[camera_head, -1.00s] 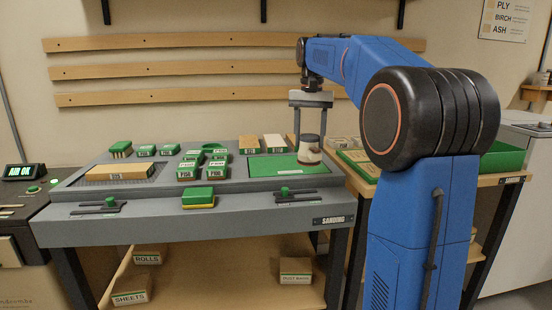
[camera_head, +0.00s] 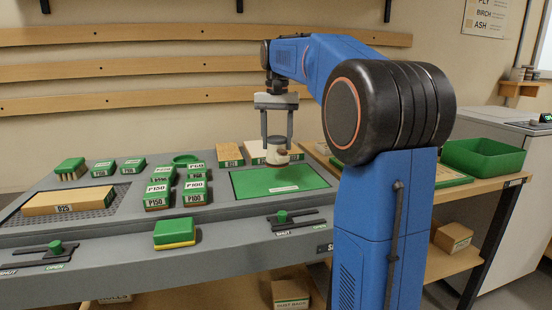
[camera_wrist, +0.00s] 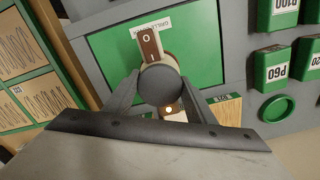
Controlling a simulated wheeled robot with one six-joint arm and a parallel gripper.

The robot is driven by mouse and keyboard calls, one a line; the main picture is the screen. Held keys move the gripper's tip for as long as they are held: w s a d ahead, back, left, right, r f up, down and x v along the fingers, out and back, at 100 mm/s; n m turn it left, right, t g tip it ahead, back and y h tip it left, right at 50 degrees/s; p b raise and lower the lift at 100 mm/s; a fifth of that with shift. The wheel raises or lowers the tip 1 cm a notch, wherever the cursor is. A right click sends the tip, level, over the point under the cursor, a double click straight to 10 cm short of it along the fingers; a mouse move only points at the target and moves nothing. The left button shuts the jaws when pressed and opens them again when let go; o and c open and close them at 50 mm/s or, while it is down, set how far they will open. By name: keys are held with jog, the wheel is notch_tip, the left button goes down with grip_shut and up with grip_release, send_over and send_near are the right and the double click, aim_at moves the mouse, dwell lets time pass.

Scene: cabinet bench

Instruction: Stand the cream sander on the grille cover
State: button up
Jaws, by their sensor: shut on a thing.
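The cream sander (camera_head: 277,148) is a short cream cylinder with a dark band. My gripper (camera_head: 277,138) is shut on it and holds it upright, near the back middle of the green cover as seen in the head view. In the wrist view the sander's dark round top (camera_wrist: 160,85) sits between the fingers, with a brown switch plate (camera_wrist: 148,45) beside it. The grille cover (camera_head: 255,184) is a flat green panel in the bench top; its label, partly readable, shows in the wrist view (camera_wrist: 158,25). The sander looks above the panel; its underside is hidden.
Several green-topped blocks (camera_head: 158,196) stand left of the panel. A wooden block (camera_head: 68,201) lies on a perforated grille (camera_head: 120,194). Boxes (camera_head: 229,154) stand behind the panel. A green-yellow block (camera_head: 174,232) and a slider knob (camera_head: 282,216) are at the front edge.

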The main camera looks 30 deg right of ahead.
aim_at(277, 155)
jog(key=shift+f, duration=2.5)
jog(key=o, duration=1.2)
jog(key=shift+f, duration=0.1)
notch_tip(277, 155, up, 12)
jog(key=shift+r, duration=0.1)
jog(key=shift+s, duration=0.1)
